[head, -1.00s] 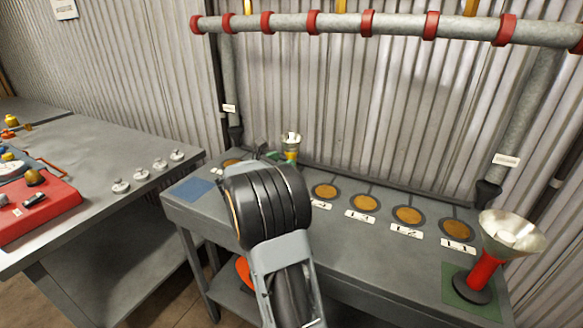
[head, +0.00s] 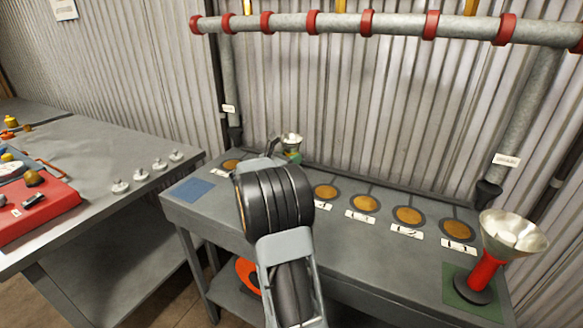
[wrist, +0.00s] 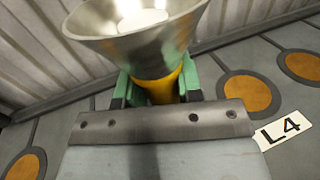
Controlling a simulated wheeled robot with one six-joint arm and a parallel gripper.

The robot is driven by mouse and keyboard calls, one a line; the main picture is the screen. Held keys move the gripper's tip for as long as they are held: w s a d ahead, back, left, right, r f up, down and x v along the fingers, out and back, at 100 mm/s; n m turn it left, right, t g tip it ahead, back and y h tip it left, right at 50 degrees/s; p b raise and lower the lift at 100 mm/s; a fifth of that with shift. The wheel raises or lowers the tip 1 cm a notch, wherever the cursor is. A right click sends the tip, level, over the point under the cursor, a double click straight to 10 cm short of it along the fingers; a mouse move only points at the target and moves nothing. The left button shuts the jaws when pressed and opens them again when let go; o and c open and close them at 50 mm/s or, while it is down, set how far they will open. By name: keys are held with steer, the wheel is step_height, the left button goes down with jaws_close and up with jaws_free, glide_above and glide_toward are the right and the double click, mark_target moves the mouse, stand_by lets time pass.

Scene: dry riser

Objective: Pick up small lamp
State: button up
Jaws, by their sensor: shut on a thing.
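The small lamp has a silver flared head and a yellow stem. In the wrist view the small lamp (wrist: 150,45) stands between the green fingers of my gripper (wrist: 155,88), which is shut on the yellow stem below the head. Its base is hidden behind the gripper. In the head view the lamp's silver head (head: 291,140) shows at the back left of the grey bench, just beyond my gripper (head: 288,155). My arm hides most of the gripper there. I cannot tell whether the lamp touches the bench.
A larger lamp with a red stem (head: 487,270) stands on a green square at the bench's right end. Several round copper pads (head: 365,203) with labels line the bench. A blue square (head: 191,190) lies at its left. A pipe frame (head: 390,24) rises behind.

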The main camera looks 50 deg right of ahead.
jaws_close()
steer(key=shift+r, duration=0.25)
